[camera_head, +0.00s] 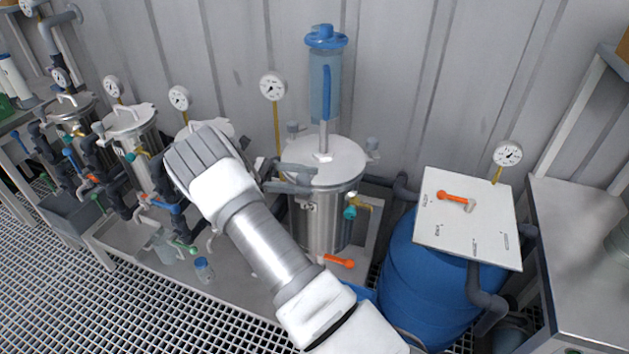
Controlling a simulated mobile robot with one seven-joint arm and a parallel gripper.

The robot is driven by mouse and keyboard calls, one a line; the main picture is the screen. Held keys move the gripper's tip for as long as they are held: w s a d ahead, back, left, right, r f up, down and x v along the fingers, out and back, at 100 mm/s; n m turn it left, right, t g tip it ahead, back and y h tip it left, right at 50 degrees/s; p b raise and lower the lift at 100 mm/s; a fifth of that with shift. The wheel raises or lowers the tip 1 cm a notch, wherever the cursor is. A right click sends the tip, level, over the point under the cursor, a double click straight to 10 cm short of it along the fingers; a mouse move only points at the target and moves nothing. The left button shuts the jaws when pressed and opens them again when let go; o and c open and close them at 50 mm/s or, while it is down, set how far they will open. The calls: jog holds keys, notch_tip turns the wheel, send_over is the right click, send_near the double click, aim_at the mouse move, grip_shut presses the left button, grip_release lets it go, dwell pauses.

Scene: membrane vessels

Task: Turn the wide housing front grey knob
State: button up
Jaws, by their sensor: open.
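The wide steel housing (318,222) stands right of centre, with a flat round lid and a clear blue-capped cylinder (325,75) above it. Grey fittings (290,184) cross its front left side, beside my arm. I cannot tell which of these is the front grey knob. A teal knob (350,212) and an orange handle (337,261) show at its front right. My gripper (193,160) is left of the housing and apart from it, over a narrower vessel. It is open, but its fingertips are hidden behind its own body.
Several narrower steel vessels with gauges, pipes and coloured valves line the wall at left. A blue barrel (425,275) with a white panel (468,225) stands at right, next to a grey bench (590,260). A small bottle (204,269) stands on the low shelf.

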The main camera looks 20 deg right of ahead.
jog(key=shift+v, duration=2.1)
